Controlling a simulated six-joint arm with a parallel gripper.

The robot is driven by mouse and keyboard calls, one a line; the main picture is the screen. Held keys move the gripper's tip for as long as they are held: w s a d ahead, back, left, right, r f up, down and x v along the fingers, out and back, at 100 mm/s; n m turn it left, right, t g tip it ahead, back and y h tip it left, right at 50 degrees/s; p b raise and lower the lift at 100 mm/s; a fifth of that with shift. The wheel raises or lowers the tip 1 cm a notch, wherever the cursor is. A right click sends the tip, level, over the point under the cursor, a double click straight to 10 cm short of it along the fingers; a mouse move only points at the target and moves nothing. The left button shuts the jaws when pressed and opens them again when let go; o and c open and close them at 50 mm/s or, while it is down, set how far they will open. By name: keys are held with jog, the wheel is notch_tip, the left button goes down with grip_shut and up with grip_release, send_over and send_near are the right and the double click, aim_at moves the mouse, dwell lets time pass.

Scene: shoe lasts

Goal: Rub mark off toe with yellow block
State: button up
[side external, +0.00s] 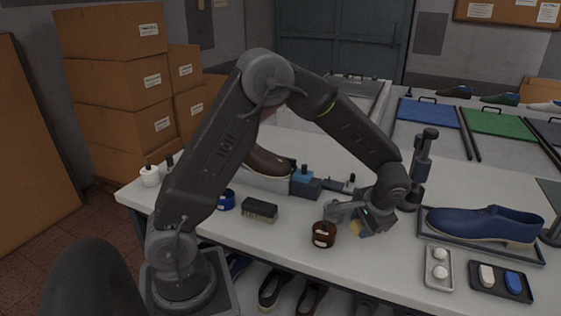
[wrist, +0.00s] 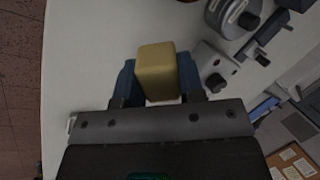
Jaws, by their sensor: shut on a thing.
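My gripper (side external: 366,215) is over the white table near its front middle. In the wrist view, my gripper (wrist: 160,82) has its two blue-padded fingers shut on a yellow block (wrist: 157,70). The yellow block (side external: 356,228) shows only in part in the side view, just right of the brown jar. A blue shoe (side external: 480,225) lies on a dark tray to the right of my gripper, apart from it. A brown shoe (side external: 265,162) is behind my arm, partly hidden by it. I cannot make out a mark on either toe.
A brown jar (side external: 324,234) stands close left of my gripper. A brush (side external: 260,209) and a blue jar (side external: 227,200) are farther left. A dark post (side external: 420,165) rises behind the wrist. Small trays (side external: 438,285) with white and blue pieces lie front right.

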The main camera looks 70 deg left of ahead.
jog(key=shift+a, duration=0.1)
dwell(0.3)
jog(key=a+r+n+g, duration=0.1)
jog(key=a+r+n, duration=0.15)
jog(key=a, duration=0.55)
jog(key=a+r+n+g, duration=0.1)
jog(key=a+r+n, duration=0.15)
jog(key=a, duration=0.55)
notch_tip(320, 180, up, 7)
jog(key=n+g+h, duration=0.1)
jog(key=n, duration=0.4)
send_over(284, 163)
jog(key=shift+d+x, duration=0.1)
jog(key=shift+x, duration=1.25)
jog(key=shift+d+x, duration=0.15)
jog(key=shift+x, duration=1.2)
jog(key=shift+x, duration=1.15)
jog(key=shift+w+d+f, duration=0.1)
jog(key=shift+w, duration=0.15)
jog(key=shift+w+d+f, duration=0.3)
jog(key=shift+w+d, duration=0.3)
jog(key=shift+w+d+f, duration=0.35)
jog(key=shift+w+d, duration=0.25)
jog(key=shift+s+a, duration=0.1)
